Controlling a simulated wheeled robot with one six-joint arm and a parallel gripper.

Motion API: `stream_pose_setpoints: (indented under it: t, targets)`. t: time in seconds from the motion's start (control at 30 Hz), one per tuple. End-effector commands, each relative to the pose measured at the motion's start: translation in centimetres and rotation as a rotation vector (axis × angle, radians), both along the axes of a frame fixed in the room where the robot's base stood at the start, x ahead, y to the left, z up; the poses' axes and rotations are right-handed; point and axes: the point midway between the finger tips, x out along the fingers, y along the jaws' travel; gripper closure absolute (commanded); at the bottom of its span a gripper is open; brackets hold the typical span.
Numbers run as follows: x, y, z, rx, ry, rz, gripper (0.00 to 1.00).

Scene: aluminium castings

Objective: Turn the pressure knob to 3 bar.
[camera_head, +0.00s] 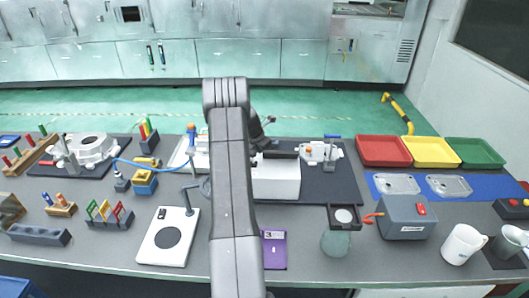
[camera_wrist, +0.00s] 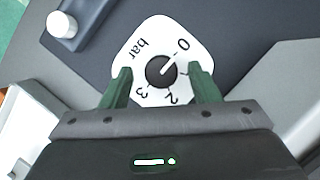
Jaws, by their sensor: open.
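The pressure knob (camera_wrist: 161,72) is a small round black knob on a white dial plate marked 0, 1, 2, 3 and "bar" (camera_wrist: 152,97). Its white pointer line points to the upper right, at the 0. My gripper (camera_wrist: 159,67) is open, with its two green fingers on either side of the knob and apart from it. The fingers overlap the plate's left and right edges in the picture; their height above it is unclear. In the head view my arm hides the knob and dial, and I cannot make out the fingers.
A white round peg (camera_wrist: 62,25) stands on the dark surface at upper left of the wrist view. In the head view a white box (camera_head: 277,180) stands right of my arm. Red (camera_head: 384,151), yellow (camera_head: 432,153) and green (camera_head: 474,153) trays stand at the back right.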

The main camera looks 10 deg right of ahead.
Motion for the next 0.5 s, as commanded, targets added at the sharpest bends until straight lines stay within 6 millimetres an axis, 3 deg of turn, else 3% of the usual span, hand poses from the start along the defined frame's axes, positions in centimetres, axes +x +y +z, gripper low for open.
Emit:
stream_pose_setpoints:
  t: [0.33,0.5]
  targets:
    - [0.08,-0.11,-0.35,0.0,0.0,0.0,0.45]
    - [0.08,-0.1,-0.35,0.0,0.0,0.0,0.76]
